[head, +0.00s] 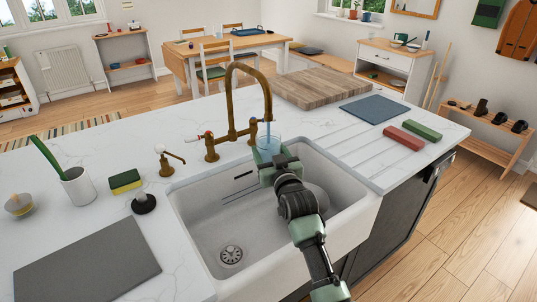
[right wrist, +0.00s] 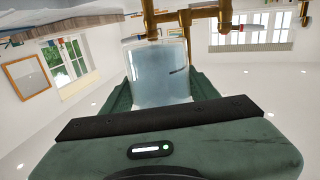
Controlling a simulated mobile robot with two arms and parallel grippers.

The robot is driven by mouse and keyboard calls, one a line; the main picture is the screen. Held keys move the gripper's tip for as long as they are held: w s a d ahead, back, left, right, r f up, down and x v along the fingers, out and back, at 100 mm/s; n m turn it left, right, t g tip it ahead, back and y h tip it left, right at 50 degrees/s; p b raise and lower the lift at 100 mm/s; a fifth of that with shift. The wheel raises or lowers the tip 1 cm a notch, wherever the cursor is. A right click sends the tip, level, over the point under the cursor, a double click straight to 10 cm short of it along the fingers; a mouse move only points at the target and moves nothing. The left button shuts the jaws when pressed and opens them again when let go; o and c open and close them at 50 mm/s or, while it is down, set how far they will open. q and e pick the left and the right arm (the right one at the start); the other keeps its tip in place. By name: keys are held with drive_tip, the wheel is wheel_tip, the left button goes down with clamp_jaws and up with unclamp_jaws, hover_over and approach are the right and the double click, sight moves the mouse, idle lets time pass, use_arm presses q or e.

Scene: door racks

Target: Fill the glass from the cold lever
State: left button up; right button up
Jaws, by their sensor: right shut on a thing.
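The clear glass (head: 267,145) is upright below the spout of the brass tap (head: 235,110), over the white sink. My right gripper (head: 278,168) is shut on it. A thin bluish stream shows between the spout and the glass. In the right wrist view the glass (right wrist: 160,75) sits between the green fingers of my right gripper (right wrist: 160,100) and looks pale blue with water; its exact level is hard to tell. The tap's left lever (head: 205,136) has a reddish mark. Its right lever (head: 253,123) stands by the spout's base. My left gripper is not in view.
A soap pump (head: 166,160), sponge (head: 126,181) and brush cup (head: 78,187) stand left. A wooden board (head: 318,88), blue mat (head: 376,109) and red block (head: 402,137) lie right.

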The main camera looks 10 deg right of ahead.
sight(266, 156)
drive_tip(key=s+p, duration=0.1)
drive_tip(key=s, duration=0.1)
drive_tip(key=s+a+p, duration=0.1)
drive_tip(key=s+p, duration=0.1)
drive_tip(key=s, duration=0.1)
drive_tip(key=s+p, duration=0.2)
drive_tip(key=shift+s+a+r, duration=0.2)
drive_tip(key=shift+s+r, duration=0.1)
drive_tip(key=shift+s, duration=0.25)
drive_tip(key=shift+f, duration=0.15)
drive_tip(key=shift+s, duration=0.15)
